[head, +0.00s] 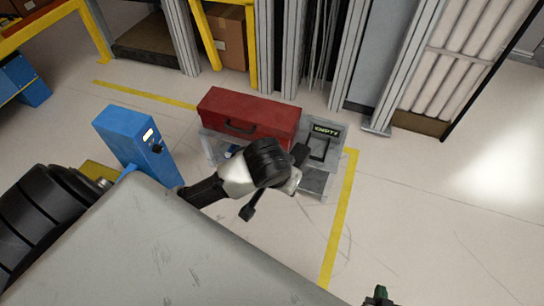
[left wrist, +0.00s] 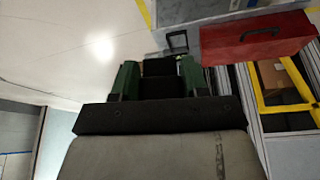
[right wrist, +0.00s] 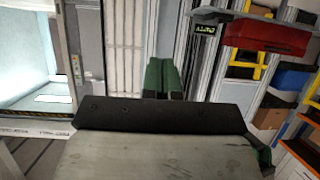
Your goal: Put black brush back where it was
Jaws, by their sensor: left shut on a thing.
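My left gripper (left wrist: 158,84) is shut on a black block-like thing, which I take to be the black brush (left wrist: 158,67); only part of it shows between the green fingers. In the left wrist view a black square frame (left wrist: 177,42) lies beyond it, apart in the picture. In the head view the frame (head: 320,147) is on the grey cart, below a label reading EMPTY (head: 327,130). My left wrist covers part of the cart, and the brush cannot be made out there. My right gripper (right wrist: 163,76) is shut and empty; its tip also shows in the head view (head: 379,296).
A red toolbox (head: 248,117) stands on the grey cart (head: 316,186), left of the frame. A blue box-shaped post (head: 136,143) stands left of the cart. Yellow floor lines surround the area. Racks and metal posts stand behind. The floor at right is clear.

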